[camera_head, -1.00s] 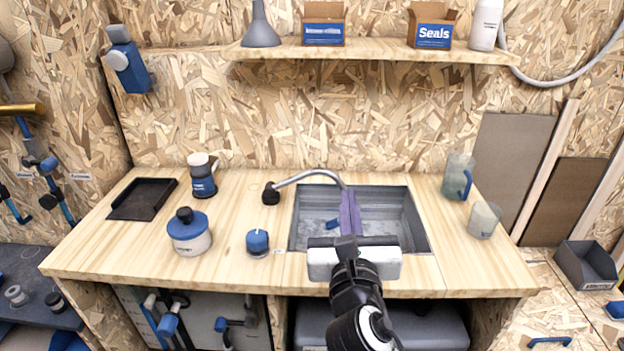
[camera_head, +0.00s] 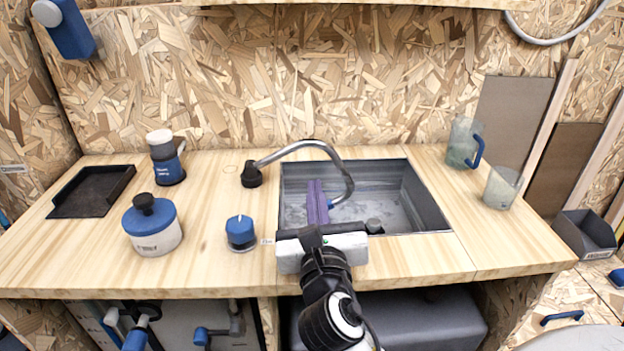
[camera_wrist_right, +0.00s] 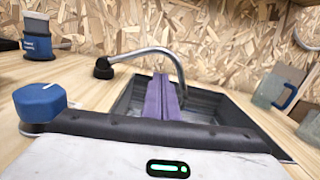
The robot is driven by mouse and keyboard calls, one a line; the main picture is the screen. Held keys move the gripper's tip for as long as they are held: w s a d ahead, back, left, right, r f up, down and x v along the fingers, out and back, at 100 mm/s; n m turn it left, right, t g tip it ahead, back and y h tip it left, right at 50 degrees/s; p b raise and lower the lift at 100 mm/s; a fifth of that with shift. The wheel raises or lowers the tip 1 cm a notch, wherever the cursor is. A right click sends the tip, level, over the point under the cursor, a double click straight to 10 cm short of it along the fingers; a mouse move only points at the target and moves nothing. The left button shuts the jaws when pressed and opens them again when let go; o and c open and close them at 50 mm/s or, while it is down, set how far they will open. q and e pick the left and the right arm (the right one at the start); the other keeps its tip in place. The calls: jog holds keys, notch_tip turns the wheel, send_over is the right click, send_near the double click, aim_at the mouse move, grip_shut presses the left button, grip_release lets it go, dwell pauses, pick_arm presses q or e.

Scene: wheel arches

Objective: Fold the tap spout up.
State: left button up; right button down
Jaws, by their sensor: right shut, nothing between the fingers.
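The tap spout (camera_head: 318,144) is a curved grey metal tube. My left gripper is out of view.
A blue knob (camera_head: 240,233) and a blue-lidded pot (camera_head: 152,226) stand left of the sink. A mug (camera_head: 167,158) and black tray (camera_head: 92,191) are farther left.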

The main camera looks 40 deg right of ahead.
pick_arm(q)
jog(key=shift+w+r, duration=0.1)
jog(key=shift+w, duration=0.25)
pick_arm(e)
jog(key=x, duration=0.9)
jog(key=shift+w+d, duration=0.25)
jog(key=shift+w, duration=0.1)
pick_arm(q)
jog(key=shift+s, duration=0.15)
